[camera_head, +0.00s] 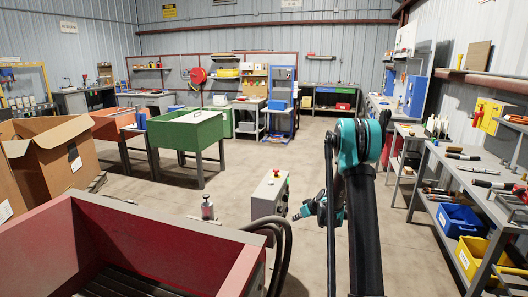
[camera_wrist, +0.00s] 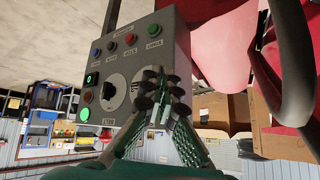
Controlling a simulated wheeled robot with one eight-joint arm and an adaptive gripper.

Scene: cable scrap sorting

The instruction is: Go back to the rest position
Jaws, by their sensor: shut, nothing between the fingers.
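My gripper (camera_head: 304,212) is low in the middle of the head view, just right of a grey control box (camera_head: 268,190). In the wrist view my gripper (camera_wrist: 160,92) has its dark fingertips together, with nothing visible between them. The control box (camera_wrist: 172,28) fills the upper middle there, showing coloured buttons and round dials. The fingertips overlap part of its face in that view; I cannot tell whether they touch it. My arm reaches forward in the head view and hides some floor behind it.
A red bin (camera_head: 130,235) stands at the front left, with thick black hoses (camera_head: 284,250) beside the control box. A workbench (camera_head: 470,180) with tools lines the right. A green table (camera_head: 190,130) and cardboard box (camera_head: 50,155) stand left. The middle floor (camera_head: 310,150) is clear.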

